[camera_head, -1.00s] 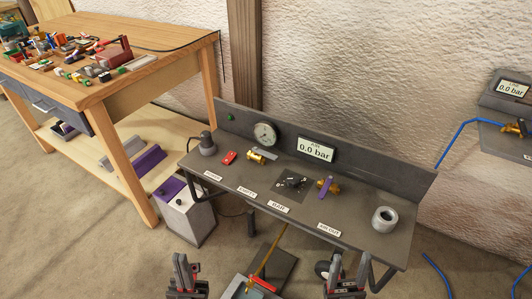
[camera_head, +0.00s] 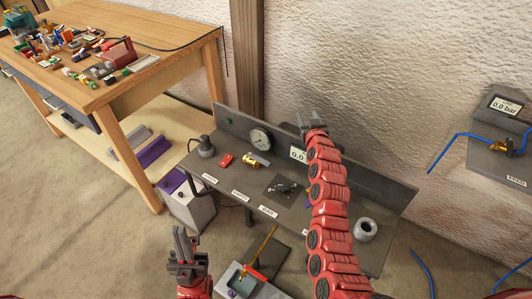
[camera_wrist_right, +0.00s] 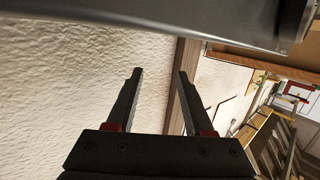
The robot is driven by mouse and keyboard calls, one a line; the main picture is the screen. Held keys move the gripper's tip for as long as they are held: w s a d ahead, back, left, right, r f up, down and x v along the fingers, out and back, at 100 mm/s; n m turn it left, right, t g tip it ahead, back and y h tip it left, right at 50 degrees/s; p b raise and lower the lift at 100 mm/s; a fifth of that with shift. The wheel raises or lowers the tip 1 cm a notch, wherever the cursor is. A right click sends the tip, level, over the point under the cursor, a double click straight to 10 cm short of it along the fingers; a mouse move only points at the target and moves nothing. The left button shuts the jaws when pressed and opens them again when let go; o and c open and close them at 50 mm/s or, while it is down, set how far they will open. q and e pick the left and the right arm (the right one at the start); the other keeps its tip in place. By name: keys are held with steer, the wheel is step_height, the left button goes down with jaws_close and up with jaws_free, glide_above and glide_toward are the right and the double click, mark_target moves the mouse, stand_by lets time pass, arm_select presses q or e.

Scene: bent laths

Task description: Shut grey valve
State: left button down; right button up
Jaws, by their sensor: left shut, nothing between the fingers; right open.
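The grey valve (camera_head: 258,162) is a small brass valve with a flat grey lever. It sits on the dark metal bench (camera_head: 225,175), behind the labels and below the round gauge. My right gripper (camera_head: 312,128) is up at the back panel, right of the grey valve and apart from it. In the right wrist view its two fingers (camera_wrist_right: 158,75) are apart with nothing between them. My left gripper (camera_head: 181,236) is shut and empty, low in front of the bench. The purple-levered valve seen earlier is mostly hidden behind my right arm.
A red object (camera_head: 225,160) and a dark rounded device (camera_head: 204,145) stand left of the grey valve. A round gauge (camera_head: 261,139) and a partly covered display (camera_head: 297,154) are on the back panel. A grey ring (camera_head: 365,229) sits at the right end. A cluttered wooden table (camera_head: 150,60) stands left.

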mark_target(264, 161)
steer(key=a+n+g+y, duration=0.1)
steer(key=a+g, duration=0.1)
steer(key=a+r+n+g+y, duration=0.1)
steer(key=a+n+g, duration=0.1)
steer(key=a, duration=0.1)
steer(key=s+a+r+n+g+y, duration=0.1)
steer(key=a+n+g, duration=0.1)
steer(key=shift+a+r+y, duration=0.15)
steer(key=shift+y, duration=0.25)
steer(key=s+a+r+n+g+h, duration=0.1)
steer(key=s+a+r+n+g, duration=0.15)
steer(key=s+n+g, duration=0.5)
steer(key=a+f, duration=0.1)
steer(key=f, duration=0.4)
steer(key=a+f+m, duration=0.1)
steer(key=a+f, duration=0.1)
steer(key=f, duration=0.3)
steer(key=a+f+m, duration=0.1)
steer(key=f, duration=0.4)
steer(key=shift+w+a+f+m, duration=0.15)
steer(key=shift+f+m, duration=0.1)
steer(key=shift+f, duration=0.15)
jaws_close()
